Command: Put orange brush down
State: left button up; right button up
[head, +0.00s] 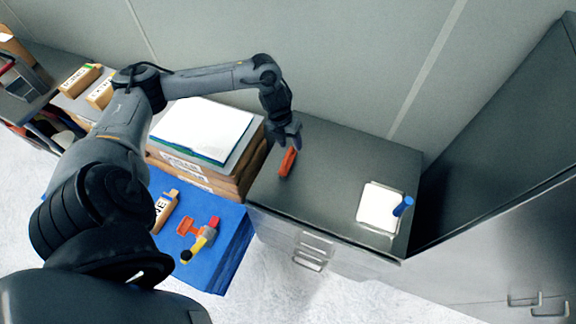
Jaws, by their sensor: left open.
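The orange brush (288,163) is at the left part of the dark grey cabinet top (330,165), its long side running roughly toward the front edge. My left gripper (289,146) is open, right at the brush's far end and pointing down. The fingers partly cover that end, and I cannot tell whether they touch it. The brush appears to rest on the cabinet top. My right gripper is not in view.
A white tray-like item (379,208) and a blue cylinder (403,206) are at the cabinet's right end. Stacked boxes with a white sheet (203,128) stand left. A blue surface (225,265) holds a red and yellow tool (204,236). The cabinet's middle is clear.

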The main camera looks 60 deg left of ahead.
pick_arm(q)
jog(key=d+f+n+t, duration=0.25)
jog(key=d+n, duration=0.25)
jog(key=d, duration=0.9)
jog(key=d+f+n+t, duration=0.1)
jog(key=d+n+t, duration=0.3)
jog(key=d, duration=1)
jog(key=s+a+r+n+g, duration=0.1)
jog(key=s+r+n+g, duration=0.1)
jog(key=s+n, duration=0.5)
jog(key=s+a+r+n+g+y, duration=0.1)
jog(key=s+r+n+g, duration=0.1)
jog(key=s+n, duration=0.5)
jog(key=n+g, duration=0.1)
jog(key=n, duration=0.2)
jog(key=shift+s+n+y, duration=0.3)
jog(key=shift+s, duration=0.05)
notch_tip(320, 180, up, 12)
jog(key=p, duration=1.2)
jog(key=shift+r+p, duration=0.25)
jog(key=shift+p, duration=0.05)
